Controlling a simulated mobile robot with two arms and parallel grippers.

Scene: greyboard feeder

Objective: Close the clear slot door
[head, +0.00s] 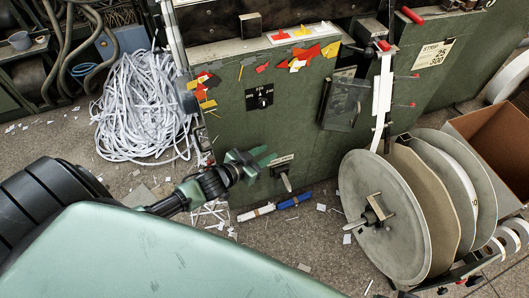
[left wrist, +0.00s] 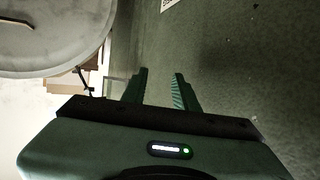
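The clear slot door (head: 346,104) is a smoky, see-through panel on the front of the green machine (head: 225,128). It appears to stand out from the machine face at an angle, with a dark edge on its left. My left gripper (head: 254,159) is low in front of the machine, left of the door and below it, apart from it. In the left wrist view its two green fingers (left wrist: 160,88) are spread with nothing between them. The door cannot be made out in that view. My right gripper is not in view.
A lever (head: 285,178) sticks out just right of my left gripper. Large grey reels (head: 382,225) stand right of and below the door. A heap of white strips (head: 143,105) lies at the left. A blue marker (head: 294,200) and scraps lie on the floor.

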